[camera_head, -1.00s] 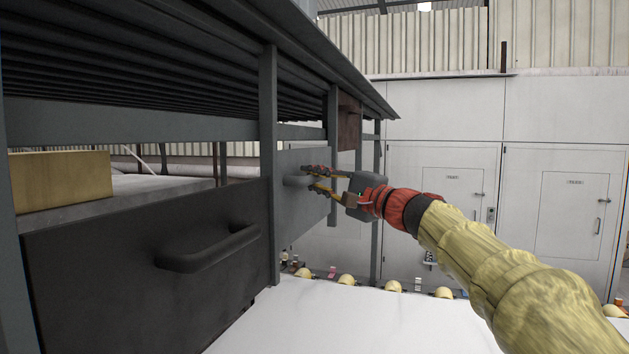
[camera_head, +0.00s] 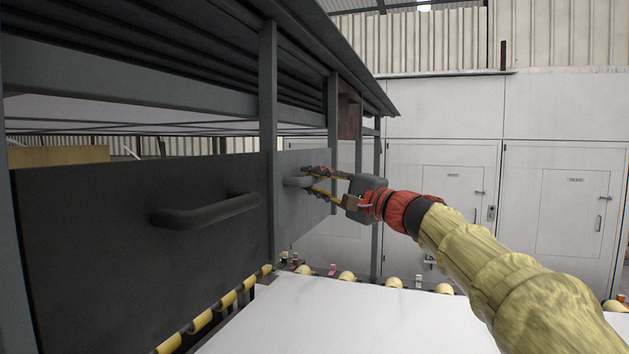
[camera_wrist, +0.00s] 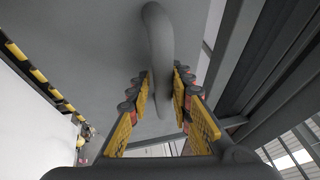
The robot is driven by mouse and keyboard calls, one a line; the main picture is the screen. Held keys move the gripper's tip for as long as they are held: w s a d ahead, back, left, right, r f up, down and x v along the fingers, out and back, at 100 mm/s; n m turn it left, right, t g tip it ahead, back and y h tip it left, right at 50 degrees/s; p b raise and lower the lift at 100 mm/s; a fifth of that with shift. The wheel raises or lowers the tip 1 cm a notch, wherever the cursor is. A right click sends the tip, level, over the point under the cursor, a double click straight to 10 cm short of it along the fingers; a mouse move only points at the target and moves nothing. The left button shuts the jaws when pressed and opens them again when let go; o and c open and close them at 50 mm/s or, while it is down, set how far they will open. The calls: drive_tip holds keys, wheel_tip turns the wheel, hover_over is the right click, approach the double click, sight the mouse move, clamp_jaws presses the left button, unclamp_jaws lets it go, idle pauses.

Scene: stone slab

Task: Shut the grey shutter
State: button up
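The grey shutter (camera_head: 310,212) is the lighter flat panel behind the middle post, with a bar handle (camera_head: 298,182) on its face. My gripper (camera_head: 318,183) is at this handle, with one finger above it and one below. In the wrist view the handle (camera_wrist: 160,45) runs between the two fingers (camera_wrist: 162,88), which look spread with narrow gaps beside it. Whether a pad touches the handle is not clear. The grey panel (camera_wrist: 95,60) fills much of the wrist view.
A black panel (camera_head: 90,255) with its own handle (camera_head: 205,212) stands on the left. Yellow rollers (camera_head: 228,300) show below it, beside a white slab (camera_head: 330,318). Posts (camera_head: 268,110) and a slatted roof (camera_head: 150,50) frame the panels. White cabinets (camera_head: 445,120) stand behind.

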drive_tip(key=o, duration=0.4)
drive_tip(key=shift+w+f, duration=0.1)
drive_tip(key=shift+f, duration=0.1)
drive_tip(key=shift+r, duration=0.1)
drive_tip(key=v, duration=1.2)
